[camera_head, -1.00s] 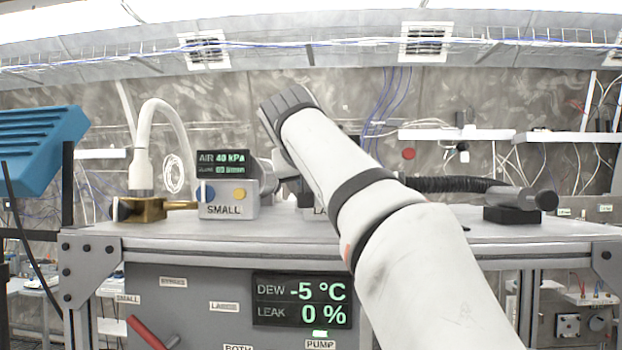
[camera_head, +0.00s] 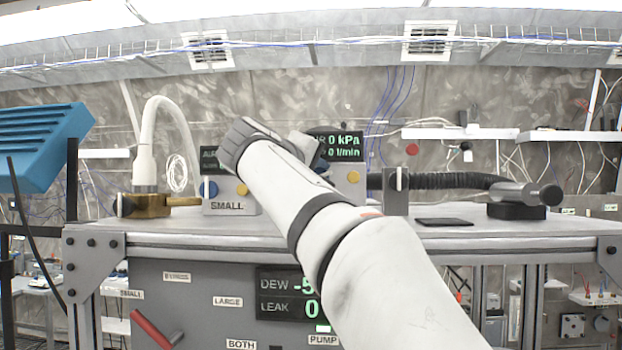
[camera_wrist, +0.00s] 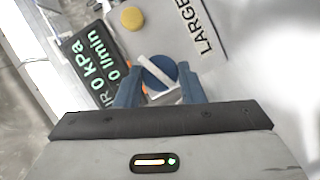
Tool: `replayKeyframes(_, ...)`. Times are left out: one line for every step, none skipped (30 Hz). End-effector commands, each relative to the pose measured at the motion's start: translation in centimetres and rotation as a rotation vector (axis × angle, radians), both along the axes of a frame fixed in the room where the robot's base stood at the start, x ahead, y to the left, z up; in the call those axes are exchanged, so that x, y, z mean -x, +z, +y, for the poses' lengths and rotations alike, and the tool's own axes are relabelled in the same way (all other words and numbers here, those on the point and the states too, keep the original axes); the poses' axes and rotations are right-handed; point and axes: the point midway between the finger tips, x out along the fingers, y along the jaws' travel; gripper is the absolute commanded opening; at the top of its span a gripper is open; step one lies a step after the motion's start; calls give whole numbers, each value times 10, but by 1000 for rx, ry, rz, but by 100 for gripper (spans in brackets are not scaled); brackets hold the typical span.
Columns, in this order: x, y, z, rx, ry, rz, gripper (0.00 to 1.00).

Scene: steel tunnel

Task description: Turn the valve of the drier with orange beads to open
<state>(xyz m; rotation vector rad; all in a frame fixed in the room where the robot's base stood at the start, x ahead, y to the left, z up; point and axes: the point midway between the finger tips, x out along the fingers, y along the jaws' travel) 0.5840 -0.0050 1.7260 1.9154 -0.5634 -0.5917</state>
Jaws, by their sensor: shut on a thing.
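In the wrist view my gripper (camera_wrist: 157,88) has its two blue fingers on either side of a round blue knob (camera_wrist: 157,73) with a white bar across it. The gripper is shut on this knob. The knob sits on the grey front of the unit marked LARGE (camera_wrist: 196,38), below a yellow button (camera_wrist: 131,18). In the head view my forearm and wrist hide the knob and most of this unit; its yellow button (camera_head: 353,177) shows. I cannot make out any orange beads or a drier in either view.
The LARGE display (camera_head: 340,146) reads 0 kPa and 0 l/min. The unit marked SMALL (camera_head: 228,207) stands left, beside a brass fitting (camera_head: 150,205) with a white hose. A grey block with a white lever (camera_head: 397,190) and a black hose (camera_head: 440,181) are right. A red lever (camera_head: 150,330) is below.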

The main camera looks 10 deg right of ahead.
Motion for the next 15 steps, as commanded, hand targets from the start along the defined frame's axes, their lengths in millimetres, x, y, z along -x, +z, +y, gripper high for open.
replayKeyframes(0,1,1,45,6,7,12)
replayKeyframes(1,1,1,72,4,15,12)
replayKeyframes(1,0,1,108,5,27,12)
replayKeyframes(1,0,1,136,4,35,12)
replayKeyframes(1,-1,1,163,4,46,12)
replayKeyframes(1,-1,1,199,3,57,12)
replayKeyframes(1,-1,1,225,3,66,12)
replayKeyframes(1,-1,1,253,3,75,12)
replayKeyframes(1,-2,1,288,3,86,12)
replayKeyframes(1,-2,1,317,2,95,12)
replayKeyframes(1,-2,1,341,2,103,12)
replayKeyframes(1,-3,1,377,2,115,12)
replayKeyframes(1,-3,0,402,2,123,12)
replayKeyframes(1,-3,0,426,1,131,12)
replayKeyframes(1,-3,0,459,1,142,12)
